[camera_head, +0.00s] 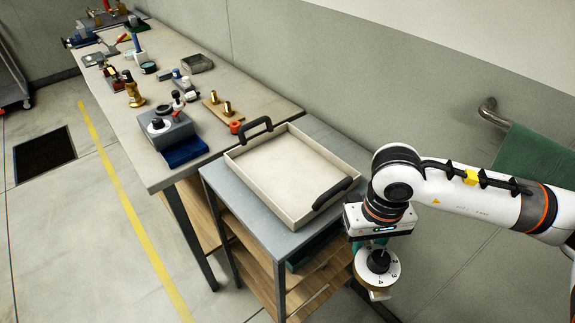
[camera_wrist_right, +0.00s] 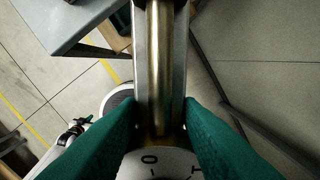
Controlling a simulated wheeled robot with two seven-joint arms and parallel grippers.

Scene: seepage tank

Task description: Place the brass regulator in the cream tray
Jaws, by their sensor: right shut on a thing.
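My right gripper (camera_head: 378,246) is shut on the brass regulator (camera_head: 383,272), which has a white numbered dial and a black knob. It holds the regulator in the air, to the right of and below the cream tray in the picture, beyond the side table's edge. In the right wrist view, the green finger pads of the gripper (camera_wrist_right: 160,125) press on both sides of the regulator's brass body (camera_wrist_right: 160,65); part of the white dial shows below. The cream tray (camera_head: 288,168) is empty, with two dark handles. My left gripper is not in view.
The tray stands on a grey side table (camera_head: 216,184) with wooden shelves. A green cloth (camera_head: 540,162) hangs on a wall rail. Floor left of the bench is open.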

